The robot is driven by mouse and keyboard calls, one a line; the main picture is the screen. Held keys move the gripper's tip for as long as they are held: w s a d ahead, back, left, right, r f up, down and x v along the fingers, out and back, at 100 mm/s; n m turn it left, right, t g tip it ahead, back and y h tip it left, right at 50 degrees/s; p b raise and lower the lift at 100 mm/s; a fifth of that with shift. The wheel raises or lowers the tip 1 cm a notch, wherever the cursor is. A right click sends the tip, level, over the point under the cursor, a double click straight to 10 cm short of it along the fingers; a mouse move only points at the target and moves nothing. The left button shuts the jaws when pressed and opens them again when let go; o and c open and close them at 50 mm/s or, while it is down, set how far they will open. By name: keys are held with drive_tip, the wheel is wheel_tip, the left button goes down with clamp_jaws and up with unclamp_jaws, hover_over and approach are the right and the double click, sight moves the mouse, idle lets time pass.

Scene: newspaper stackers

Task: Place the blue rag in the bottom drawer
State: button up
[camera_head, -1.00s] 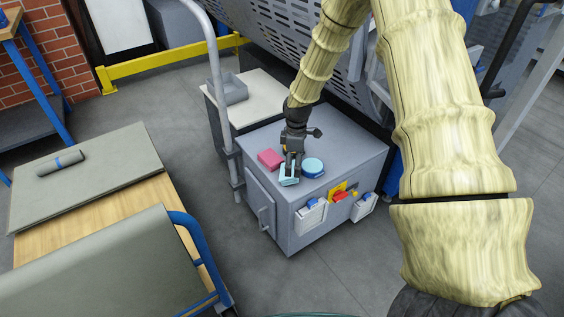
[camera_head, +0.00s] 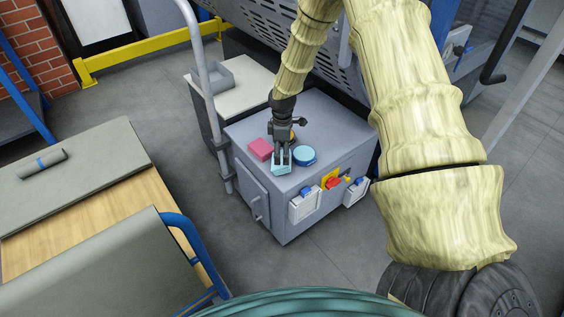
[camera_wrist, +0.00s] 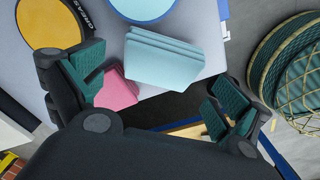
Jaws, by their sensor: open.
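The blue rag (camera_head: 281,170) is a light blue folded stack on top of a grey cabinet (camera_head: 335,125), near its front edge. My gripper (camera_head: 282,157) is right above it. In the wrist view the rag (camera_wrist: 165,58) lies just beyond my open gripper (camera_wrist: 160,96), between the lines of its two green-padded fingers; no grip shows. I cannot tell whether a finger touches it. The cabinet's left front face has a panel with a handle (camera_head: 256,209), shut. No separate bottom drawer can be made out.
A yellow-lidded grease tin (camera_wrist: 50,22) is close by. White boxes (camera_head: 304,206) hang on the cabinet front. A blue-framed cart (camera_head: 180,222) stands at left; floor between is clear.

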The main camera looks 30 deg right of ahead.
sight(282, 158)
drive_tip(key=shift+a+f, duration=0.1)
drive_tip(key=shift+f, duration=2.2)
drive_tip(key=c, duration=0.9)
drive_tip(key=shift+r, duration=0.1)
